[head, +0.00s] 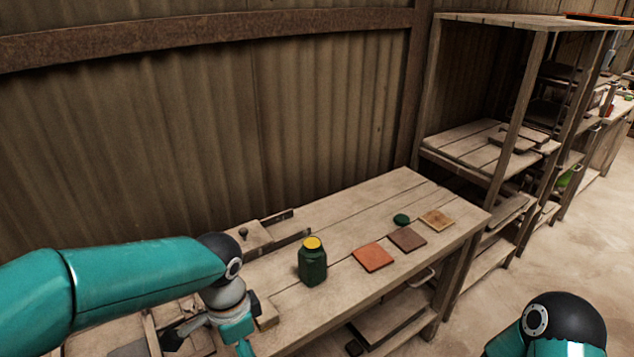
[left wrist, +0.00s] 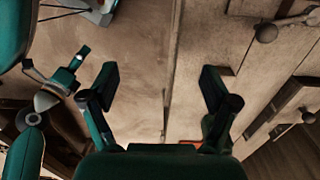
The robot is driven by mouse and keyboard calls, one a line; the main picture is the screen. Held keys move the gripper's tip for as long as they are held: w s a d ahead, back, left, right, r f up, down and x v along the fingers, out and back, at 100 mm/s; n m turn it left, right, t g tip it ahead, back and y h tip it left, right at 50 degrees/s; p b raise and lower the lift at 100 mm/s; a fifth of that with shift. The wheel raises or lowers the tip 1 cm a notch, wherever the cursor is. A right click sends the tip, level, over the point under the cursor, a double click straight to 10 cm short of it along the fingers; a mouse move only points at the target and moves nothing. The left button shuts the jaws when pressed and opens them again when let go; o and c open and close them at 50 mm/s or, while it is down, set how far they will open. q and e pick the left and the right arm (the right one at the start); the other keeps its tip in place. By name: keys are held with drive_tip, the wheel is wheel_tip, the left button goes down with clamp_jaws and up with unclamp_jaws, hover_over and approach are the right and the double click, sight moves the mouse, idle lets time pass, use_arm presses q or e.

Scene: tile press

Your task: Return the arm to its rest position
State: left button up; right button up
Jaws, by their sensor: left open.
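My left arm (head: 140,275) reaches in from the left over the near left end of the wooden workbench (head: 340,295). Its gripper is low in the head view, partly cut off by the bottom edge. In the left wrist view the two fingers of my left gripper (left wrist: 158,85) are spread apart with nothing between them, above wooden boards. My right arm (head: 560,325) shows only as a black and teal joint at the bottom right. Its gripper is not seen in the head view.
A dark green jar (head: 312,266) with a yellow lid stands on the bench, right of my left gripper. Orange (head: 373,257), brown (head: 407,239) and tan (head: 437,220) tiles lie beyond, near a green lump (head: 401,219). A wooden press (head: 252,236) sits behind. Shelves (head: 490,150) stand right.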

use_arm(q)
drive_tip(key=s+d+f+n+h, duration=0.1)
drive_tip(key=s+f+n+h, duration=0.15)
drive_tip(key=f, duration=0.75)
drive_tip(key=s+d+f+n+h, duration=0.15)
drive_tip(key=f+n, duration=0.25)
drive_tip(key=f, duration=0.5)
drive_tip(key=s+a+f+n, duration=0.1)
drive_tip(key=s+f+n, duration=0.5)
drive_tip(key=s+f, duration=0.3)
drive_tip(key=shift+f+n+t, duration=0.3)
drive_tip(key=shift+n, duration=0.05)
